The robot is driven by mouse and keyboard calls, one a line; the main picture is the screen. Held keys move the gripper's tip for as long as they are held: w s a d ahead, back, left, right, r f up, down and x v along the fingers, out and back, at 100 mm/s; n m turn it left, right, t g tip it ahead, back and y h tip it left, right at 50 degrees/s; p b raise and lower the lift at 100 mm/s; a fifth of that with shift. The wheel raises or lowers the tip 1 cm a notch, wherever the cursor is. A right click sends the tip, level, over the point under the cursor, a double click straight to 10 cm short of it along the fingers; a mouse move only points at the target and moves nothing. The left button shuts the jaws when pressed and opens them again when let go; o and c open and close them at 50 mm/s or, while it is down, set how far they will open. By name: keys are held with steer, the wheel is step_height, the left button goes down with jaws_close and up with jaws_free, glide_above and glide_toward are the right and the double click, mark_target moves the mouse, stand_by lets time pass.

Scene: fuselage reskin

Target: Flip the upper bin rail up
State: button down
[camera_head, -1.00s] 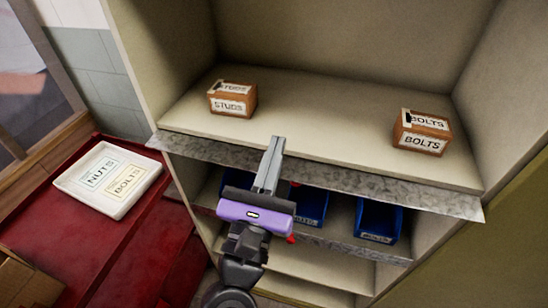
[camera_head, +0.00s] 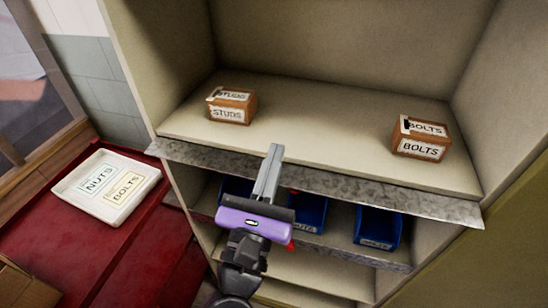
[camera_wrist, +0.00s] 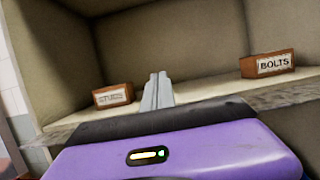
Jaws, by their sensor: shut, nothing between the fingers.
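The upper bin rail (camera_head: 370,193) is a long grey mottled metal strip along the front edge of the upper shelf, sloping outward and down. In the wrist view the rail (camera_wrist: 270,99) shows to the right behind my purple gripper body. My gripper (camera_head: 273,150) is shut and empty, with its fingertips at the rail's upper edge left of centre. The fingers overlap the rail in the head view; I cannot tell whether they touch it. In the wrist view the shut fingers (camera_wrist: 158,78) point toward the shelf. The gripper body hides part of the rail.
A studs box (camera_head: 231,107) and a bolts box (camera_head: 421,138) stand on the upper shelf. Blue bins (camera_head: 377,227) sit on the shelf below, behind a lower metal rail (camera_head: 350,254). A white tray (camera_head: 146,170) with labels lies on the red surface at left.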

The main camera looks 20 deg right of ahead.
steer(key=b+v, duration=0.2)
steer(key=v, duration=0.6)
steer(key=shift+b, duration=0.3)
